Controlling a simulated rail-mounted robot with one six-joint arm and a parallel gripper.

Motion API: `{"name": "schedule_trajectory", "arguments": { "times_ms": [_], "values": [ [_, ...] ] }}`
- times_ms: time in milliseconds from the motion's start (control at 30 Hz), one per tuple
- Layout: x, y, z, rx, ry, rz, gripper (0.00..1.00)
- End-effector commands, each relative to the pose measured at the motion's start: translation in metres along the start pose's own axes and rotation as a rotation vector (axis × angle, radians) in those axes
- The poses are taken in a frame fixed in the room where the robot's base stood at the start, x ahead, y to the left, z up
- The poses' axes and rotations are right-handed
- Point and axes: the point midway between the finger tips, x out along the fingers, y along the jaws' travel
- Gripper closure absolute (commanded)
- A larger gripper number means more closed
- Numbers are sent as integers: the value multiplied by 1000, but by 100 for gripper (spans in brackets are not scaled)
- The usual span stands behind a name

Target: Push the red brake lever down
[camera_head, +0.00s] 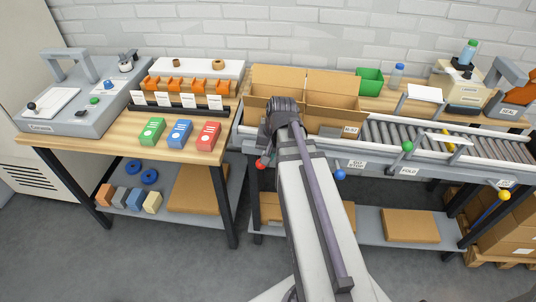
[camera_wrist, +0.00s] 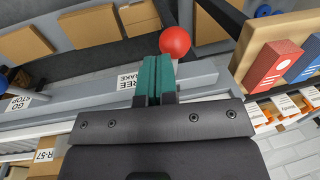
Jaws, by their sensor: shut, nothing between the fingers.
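The red brake lever's round knob (camera_wrist: 174,42) shows in the wrist view just beyond and right of my fingertips. My gripper (camera_wrist: 154,62) has its two teal fingers closed together with nothing between them. The fingertips look very near the knob; I cannot tell whether they touch it. A short grey stem shows below the knob, beside a label (camera_wrist: 128,82) reading FREE and BRAKE. In the head view the red knob (camera_head: 261,165) shows at the left of my arm, under the front rail of the conveyor. My arm hides the fingertips there.
The conveyor (camera_head: 430,135) runs right, with a blue knob (camera_head: 340,175), a green knob (camera_head: 407,146) and a yellow knob (camera_head: 504,195) along its front. An open cardboard box (camera_head: 330,90) stands behind my wrist. The wooden workbench (camera_head: 90,150) on the left holds coloured boxes.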

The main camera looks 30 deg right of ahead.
Motion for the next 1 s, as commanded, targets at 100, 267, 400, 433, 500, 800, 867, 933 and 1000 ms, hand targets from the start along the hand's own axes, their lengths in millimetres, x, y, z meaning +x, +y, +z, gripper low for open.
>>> {"name": "schedule_trajectory", "arguments": {
  "times_ms": [100,267,400,433,500,800,867,933,1000],
  "values": [
    [-28,2,-8,0,0,0,100],
    [-69,1,6,-4,-1,0,100],
    [-100,1,17,-3,-1,0,100],
    [-105,1,19,-3,-1,0,100],
    [-113,2,23,-3,-1,0,100],
    [-116,3,26,-3,-1,0,100],
    [-116,3,26,-3,-1,0,100],
    [-116,3,26,-3,-1,0,100],
    [-116,3,26,-3,-1,0,100]
  ]
}}
